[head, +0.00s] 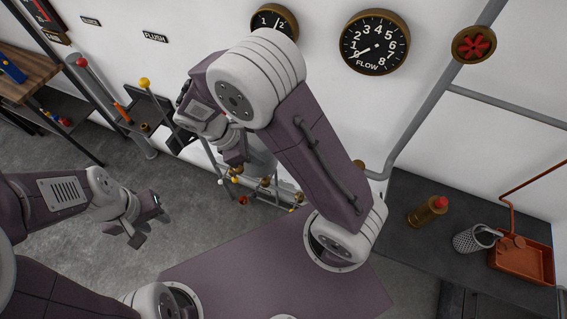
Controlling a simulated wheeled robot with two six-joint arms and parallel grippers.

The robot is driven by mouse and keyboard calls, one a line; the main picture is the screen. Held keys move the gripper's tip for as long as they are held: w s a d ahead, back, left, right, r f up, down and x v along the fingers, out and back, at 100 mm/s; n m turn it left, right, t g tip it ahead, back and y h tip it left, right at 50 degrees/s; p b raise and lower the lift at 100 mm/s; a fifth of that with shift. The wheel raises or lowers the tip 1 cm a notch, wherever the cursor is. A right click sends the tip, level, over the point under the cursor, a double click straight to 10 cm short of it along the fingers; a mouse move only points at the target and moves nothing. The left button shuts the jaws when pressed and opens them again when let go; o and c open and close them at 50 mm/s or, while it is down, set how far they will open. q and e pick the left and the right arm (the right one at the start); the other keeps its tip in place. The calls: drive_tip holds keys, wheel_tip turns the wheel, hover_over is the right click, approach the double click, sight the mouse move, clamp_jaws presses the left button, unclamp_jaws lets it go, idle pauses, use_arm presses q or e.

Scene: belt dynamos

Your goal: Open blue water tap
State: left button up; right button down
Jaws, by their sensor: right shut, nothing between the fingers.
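I cannot make out a blue water tap in the head view. Several small taps or valves (265,182) with coloured knobs sit low along the wall, partly hidden by my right arm. My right gripper (236,163) is just above and left of these in the picture; it looks shut and empty, and I cannot tell whether it touches anything. My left gripper (150,222) is open and empty over the grey floor, well away from the wall.
Levers with red (82,62) and yellow (144,83) knobs stand left. A dark bench at right holds a bottle (428,211), a mesh cup (470,240) and an orange tray (522,262).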

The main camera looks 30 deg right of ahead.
drive_tip(key=s+d+f+p, duration=0.2)
drive_tip(key=d+f, duration=0.4)
drive_tip(key=d, duration=0.1)
drive_tip(key=shift+d+f, duration=0.2)
drive_tip(key=shift+f, duration=0.2)
